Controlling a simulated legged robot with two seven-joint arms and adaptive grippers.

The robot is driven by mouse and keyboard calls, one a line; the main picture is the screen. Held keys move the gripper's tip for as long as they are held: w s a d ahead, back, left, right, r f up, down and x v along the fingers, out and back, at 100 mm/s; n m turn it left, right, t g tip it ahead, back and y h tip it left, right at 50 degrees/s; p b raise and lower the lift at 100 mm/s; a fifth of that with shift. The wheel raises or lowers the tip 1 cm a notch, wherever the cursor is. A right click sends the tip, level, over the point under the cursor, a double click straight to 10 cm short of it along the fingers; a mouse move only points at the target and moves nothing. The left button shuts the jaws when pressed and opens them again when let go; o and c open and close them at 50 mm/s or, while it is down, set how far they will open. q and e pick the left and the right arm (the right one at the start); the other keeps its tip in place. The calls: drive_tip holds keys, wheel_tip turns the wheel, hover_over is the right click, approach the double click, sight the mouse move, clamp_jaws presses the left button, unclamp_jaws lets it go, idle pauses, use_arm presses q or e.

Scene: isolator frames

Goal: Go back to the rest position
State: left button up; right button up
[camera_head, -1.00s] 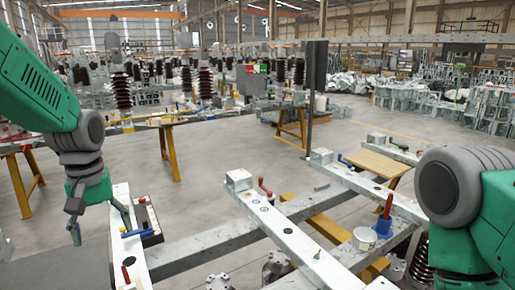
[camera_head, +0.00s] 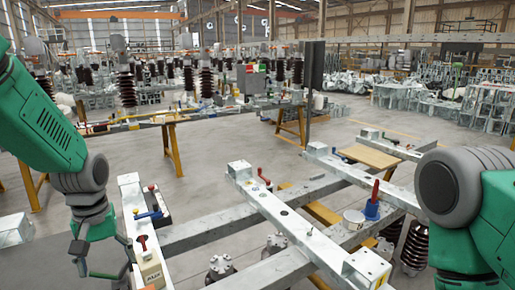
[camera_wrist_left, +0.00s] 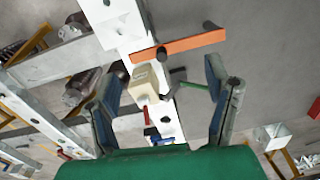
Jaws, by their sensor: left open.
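My left gripper (camera_head: 102,258) hangs at the lower left of the head view, beside the left metal beam (camera_head: 132,195). Its two fingers are spread in the left wrist view (camera_wrist_left: 163,85), with nothing held between them. A beige block (camera_head: 151,269) with dark lettering sits on the near end of that beam; it also shows in the left wrist view (camera_wrist_left: 146,80), between the fingers in the picture and apart from them. My right arm comes in at the right edge of the head view; its gripper is out of view.
An orange bar (camera_wrist_left: 180,45) crosses the wrist view. A yellow-legged table (camera_head: 170,122) stands behind; open floor lies between.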

use_arm(q)
drive_tip(key=s+f+m, duration=0.3)
drive_tip(key=s+f, duration=1.3)
drive_tip(key=f, duration=0.4)
drive_tip(key=s+d+f+m, duration=0.1)
drive_tip(key=s+f, duration=0.1)
drive_tip(key=s, duration=0.6)
drive_tip(key=s+d+f+m, duration=0.1)
drive_tip(key=s+f, duration=0.2)
drive_tip(key=s, duration=0.5)
drive_tip(key=w+f+m+b, duration=0.1)
drive_tip(key=w+f+b, duration=0.2)
drive_tip(key=f+b, duration=0.6)
drive_tip(key=shift+d+f+t+b, duration=0.25)
drive_tip(key=shift+d+t+b, duration=0.1)
drive_tip(key=shift+b, duration=0.2)
use_arm(e)
wheel_tip(320, 180, down, 10)
drive_tip(key=shift+s+a, duration=0.15)
drive_tip(key=shift+a, duration=0.05)
use_arm(q)
drive_tip(key=shift+a, duration=0.15)
use_arm(e)
drive_tip(key=shift+a+r, duration=0.2)
use_arm(q)
drive_tip(key=shift+w, duration=0.1)
use_arm(e)
drive_tip(key=shift+d, duration=0.1)
